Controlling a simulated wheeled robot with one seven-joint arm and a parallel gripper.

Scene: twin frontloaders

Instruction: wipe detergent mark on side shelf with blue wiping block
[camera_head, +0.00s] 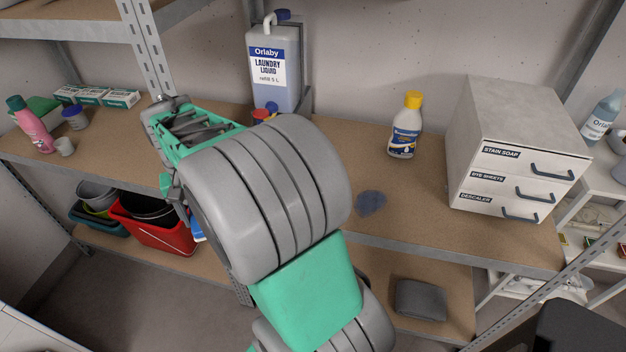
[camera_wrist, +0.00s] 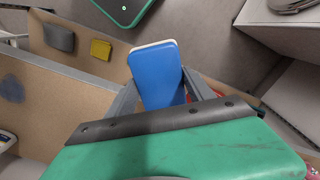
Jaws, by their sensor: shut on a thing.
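The blue wiping block (camera_wrist: 154,72), with a pale edge, is held between the two fingers of my gripper (camera_wrist: 160,92) in the wrist view. The block appears to be in the air, apart from the shelf boards. The mark also shows at the left edge of the wrist view (camera_wrist: 10,92).
A yellow-capped bottle (camera_head: 405,125) stands behind the mark, and a drawer box (camera_head: 510,150) stands to its right. A laundry liquid jug (camera_head: 275,65) is at the back. Below lie a grey cloth-like pad (camera_head: 420,299) and a yellow sponge (camera_wrist: 101,49). Board around the mark is bare.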

